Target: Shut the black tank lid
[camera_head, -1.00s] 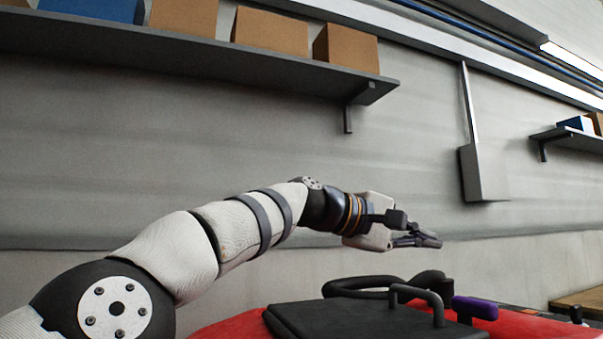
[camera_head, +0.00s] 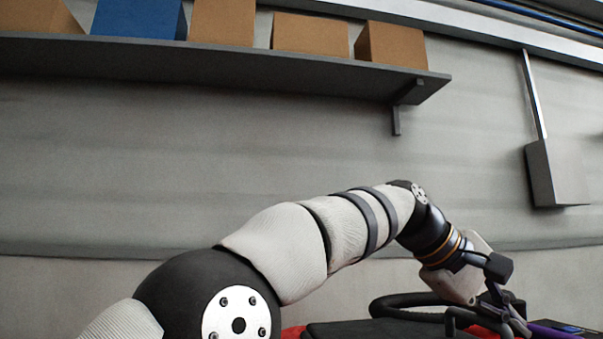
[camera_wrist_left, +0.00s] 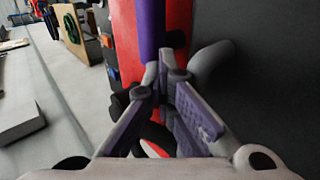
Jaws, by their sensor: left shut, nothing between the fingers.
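The black tank lid (camera_head: 365,329) shows at the bottom edge of the head view, on a red machine body (camera_head: 294,332); most of it is cut off, and I cannot tell whether it is fully down. A dark bar handle (camera_head: 462,316) stands on it. My left gripper (camera_head: 518,322) is shut and empty, low at the right beside the handle. In the left wrist view, the shut fingertips (camera_wrist_left: 167,68) point along the red body, beside a large dark surface (camera_wrist_left: 268,65) that looks like the lid, and a grey curved handle (camera_wrist_left: 211,62). Contact is unclear. My right gripper is out of view.
A purple part (camera_head: 556,328) is beyond the fingers. A black hose-like loop (camera_head: 405,303) lies behind the lid. A wall shelf (camera_head: 230,62) with boxes and a grey wall box (camera_head: 556,172) are behind.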

